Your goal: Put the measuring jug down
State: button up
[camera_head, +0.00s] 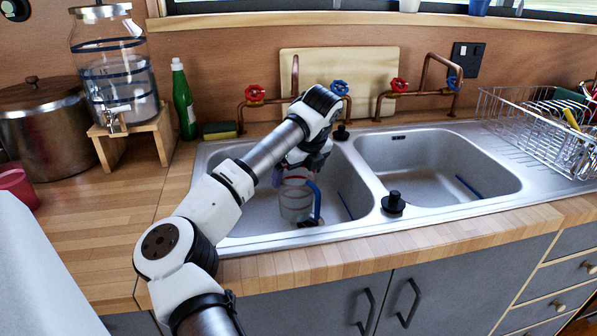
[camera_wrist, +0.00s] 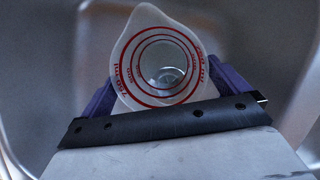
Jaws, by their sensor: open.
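The measuring jug (camera_head: 296,203) is clear, with red markings and a blue handle (camera_head: 317,200). It stands upright in the left sink basin (camera_head: 240,207), and its base appears to rest on the basin floor. In the wrist view I look down into the jug (camera_wrist: 160,68), with its spout toward the top and red rings around its inside. My gripper (camera_wrist: 165,92) is open, with a purple finger on each side of the jug. In the head view my gripper (camera_head: 298,172) is over the jug's rim, and my arm hides part of it. Contact cannot be told.
The right basin (camera_head: 430,165) is empty apart from a blue strip. A black plug (camera_head: 393,203) sits on the divider. Copper taps (camera_head: 345,97) stand behind. A dish rack (camera_head: 545,130) is at right. A glass dispenser (camera_head: 117,75), green bottle (camera_head: 183,100) and sponge (camera_head: 219,130) are at left.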

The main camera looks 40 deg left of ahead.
jog(key=s+d+r+b, duration=0.1)
jog(key=s+d, duration=0.1)
jog(key=d, duration=0.4)
jog(key=s+d+r+b, duration=0.2)
jog(key=d, duration=0.4)
jog(key=shift+d, duration=0.25)
